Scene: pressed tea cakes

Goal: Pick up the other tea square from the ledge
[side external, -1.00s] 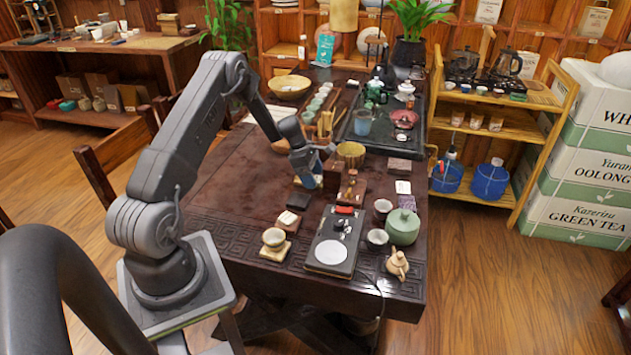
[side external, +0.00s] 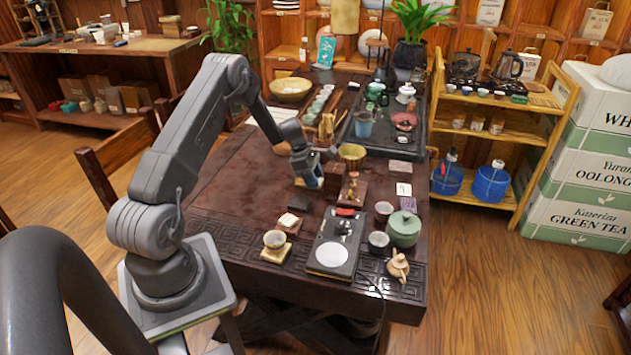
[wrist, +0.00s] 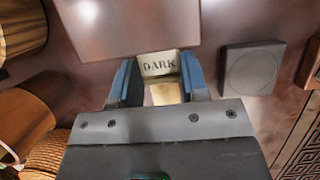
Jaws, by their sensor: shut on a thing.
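My gripper (side external: 314,183) is low over the dark table, left of a small brown wooden ledge (side external: 352,191). In the wrist view, its blue fingers (wrist: 159,84) are shut on a pale tea square (wrist: 158,64) with the word DARK on it. A golden patch shows below the lettering, between the fingers. A smooth brown block (wrist: 130,25) lies just beyond the square, its far part cut off by the frame. In the side view the held square is too small and covered to make out clearly.
A dark square coaster (wrist: 252,68) lies right of the fingers in the wrist view. The table's left part (side external: 240,175) is clear.

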